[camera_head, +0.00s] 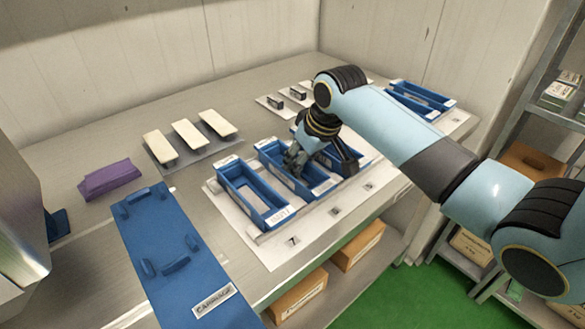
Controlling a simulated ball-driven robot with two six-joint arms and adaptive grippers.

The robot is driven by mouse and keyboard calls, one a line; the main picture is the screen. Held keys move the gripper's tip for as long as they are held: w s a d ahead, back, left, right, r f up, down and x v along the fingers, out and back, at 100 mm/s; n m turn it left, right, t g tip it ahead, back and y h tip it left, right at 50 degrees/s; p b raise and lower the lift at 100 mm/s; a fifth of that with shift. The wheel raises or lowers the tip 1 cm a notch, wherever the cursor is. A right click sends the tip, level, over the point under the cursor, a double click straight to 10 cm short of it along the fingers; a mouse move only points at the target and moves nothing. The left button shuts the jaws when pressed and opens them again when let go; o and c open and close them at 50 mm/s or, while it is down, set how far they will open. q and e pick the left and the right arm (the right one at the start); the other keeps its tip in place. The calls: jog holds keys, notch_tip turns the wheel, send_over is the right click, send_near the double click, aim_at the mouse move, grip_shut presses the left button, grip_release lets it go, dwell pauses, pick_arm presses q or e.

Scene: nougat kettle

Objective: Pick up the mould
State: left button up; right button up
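Several blue open-topped moulds stand in a row on a white sheet (290,251) on the table. The nearest mould (249,204) is fully visible and carries a white label at its front end. The middle mould (287,176) and the third mould (329,178) are partly covered by my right gripper. My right gripper (322,164) points down with its fingers apart, one over the middle mould and one by the third mould. Whether the fingers touch a mould wall cannot be told. My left gripper is not in view.
A blue board marked "CARRIAGE" (172,243) lies at the front left. A purple block (107,180) and several pale bars on small stands (189,135) are behind it. More blue moulds (420,97) sit at the far right. A shelf with boxes (529,160) stands right of the table.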

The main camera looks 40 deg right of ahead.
grip_shut()
dwell(0.4)
